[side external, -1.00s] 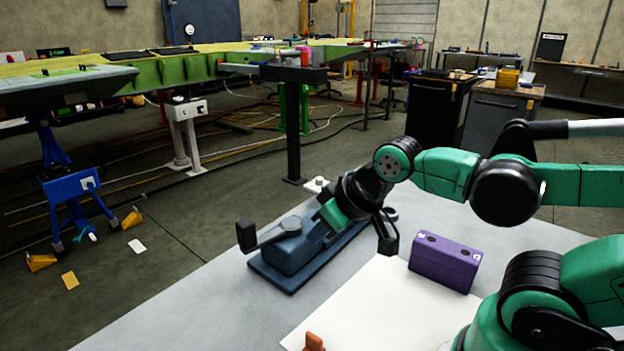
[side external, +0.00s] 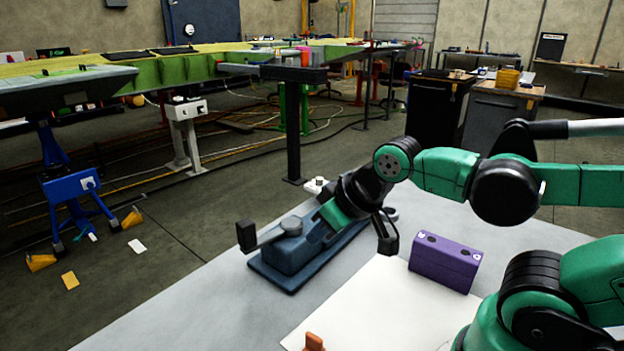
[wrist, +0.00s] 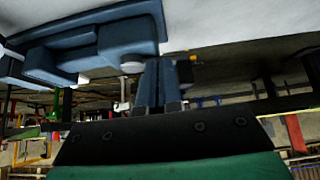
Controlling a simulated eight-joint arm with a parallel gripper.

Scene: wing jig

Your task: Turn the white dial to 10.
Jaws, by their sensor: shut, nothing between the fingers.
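A small white piece with a round top (side external: 317,185), possibly the white dial, shows behind my wrist in the side view; no numbers can be read. A blue fixture (side external: 290,262) on a flat plate lies on the table, with a grey disc (side external: 291,225) and a bar ending in a black block. My gripper (side external: 314,235) is tilted down over the fixture, shut and empty. In the wrist view its closed fingers (wrist: 164,66) are beside a pale round piece (wrist: 132,67) at the edge of the blue fixture (wrist: 128,36). I cannot tell whether they touch.
A purple block (side external: 444,262) stands right of the fixture, near a white sheet (side external: 370,305). An orange piece (side external: 314,342) is at the front. The grey table (side external: 190,320) is clear at front left.

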